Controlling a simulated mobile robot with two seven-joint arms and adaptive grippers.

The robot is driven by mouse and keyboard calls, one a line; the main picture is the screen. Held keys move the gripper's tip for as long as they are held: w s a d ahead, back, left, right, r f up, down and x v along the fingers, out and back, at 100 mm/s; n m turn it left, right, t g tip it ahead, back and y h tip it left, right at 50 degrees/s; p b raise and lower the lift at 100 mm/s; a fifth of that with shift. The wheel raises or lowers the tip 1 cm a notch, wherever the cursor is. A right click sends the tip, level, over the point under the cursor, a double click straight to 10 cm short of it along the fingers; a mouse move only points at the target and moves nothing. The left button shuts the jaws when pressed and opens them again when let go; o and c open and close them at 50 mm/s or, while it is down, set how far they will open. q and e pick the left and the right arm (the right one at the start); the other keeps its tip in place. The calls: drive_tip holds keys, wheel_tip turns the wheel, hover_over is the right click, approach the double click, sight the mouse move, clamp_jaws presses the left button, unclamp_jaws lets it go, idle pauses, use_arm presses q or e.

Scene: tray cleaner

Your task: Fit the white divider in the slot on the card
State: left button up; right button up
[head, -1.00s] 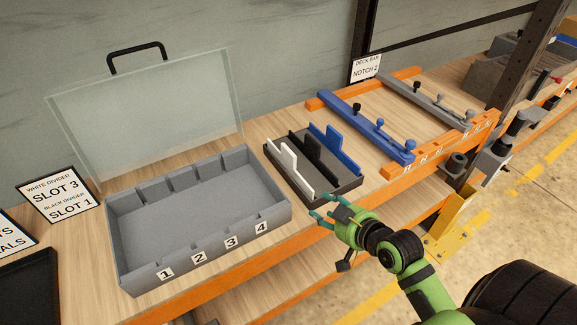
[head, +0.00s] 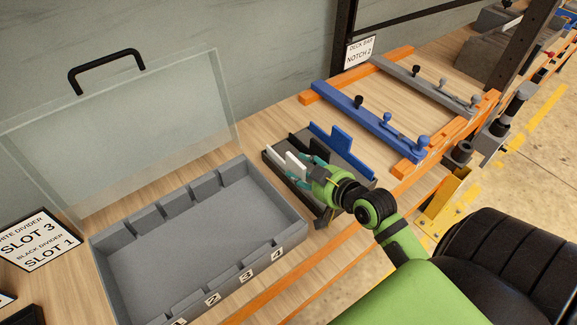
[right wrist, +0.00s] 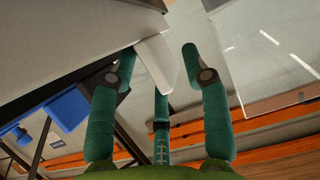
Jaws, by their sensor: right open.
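The white divider (head: 294,162) stands in a dark rack (head: 354,194) beside the black divider and the blue divider (head: 339,150). My right gripper (head: 306,170) is over the rack at the white divider's raised tab. In the right wrist view the white tab (right wrist: 157,62) lies between the spread fingers (right wrist: 160,64), with a gap at the right finger; contact at the left finger is unclear. My gripper hides part of the dividers. The card (head: 38,240) reads white divider slot 3, black divider slot 1. The grey tray (head: 270,198) is empty, with slot label 3 (head: 246,277) on its near wall.
The tray's clear lid (head: 130,130) stands open behind it. Right of the rack, a blue bar (head: 366,122) and a grey bar (head: 425,88) lie across orange rails. A deck bar sign (head: 360,50) stands behind. Bare wood lies between tray and rack.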

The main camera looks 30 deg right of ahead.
sight(291, 159)
drive_tip(key=shift+w+r+p, duration=0.2)
drive_tip(key=shift+w+p, duration=0.55)
drive_tip(key=shift+w, duration=0.4)
drive_tip(key=x, duration=0.3)
drive_tip(key=shift+w+f, duration=0.1)
drive_tip(key=shift+w, duration=0.15)
clamp_jaws()
use_arm(q)
drive_tip(key=shift+s+r, duration=0.3)
drive_tip(key=shift+r, duration=0.25)
drive_tip(key=shift+s+r, duration=0.25)
drive_tip(key=shift+r, duration=0.3)
